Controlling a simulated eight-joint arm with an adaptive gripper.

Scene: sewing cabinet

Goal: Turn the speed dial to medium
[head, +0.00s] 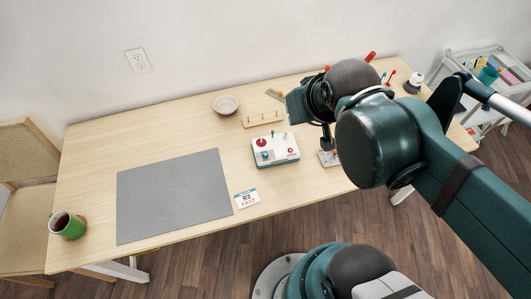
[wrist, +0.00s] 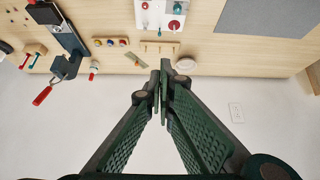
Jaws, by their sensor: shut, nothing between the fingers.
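A white and teal control box (head: 283,157) sits on the table right of the grey mat in the head view. It carries a large red knob (head: 262,143), a smaller teal knob (head: 265,155) and a small lever. I cannot tell which knob is the speed dial, or its setting. A white panel (head: 326,160) beside the box is partly hidden by my arm. My gripper (head: 327,145) is shut and empty, right of the box in the head view. In the wrist view my gripper (wrist: 160,86) has its fingertips together, apart from the white controls (wrist: 160,14) at the top edge.
A card reading "RED FAST" (head: 247,198) lies beside the grey mat (head: 170,195). Behind the box are a peg rack (head: 262,119) and a bowl (head: 225,105). A dark clamp-like device (wrist: 66,40) with a red handle stands left in the wrist view. A green mug (head: 73,229) is far left.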

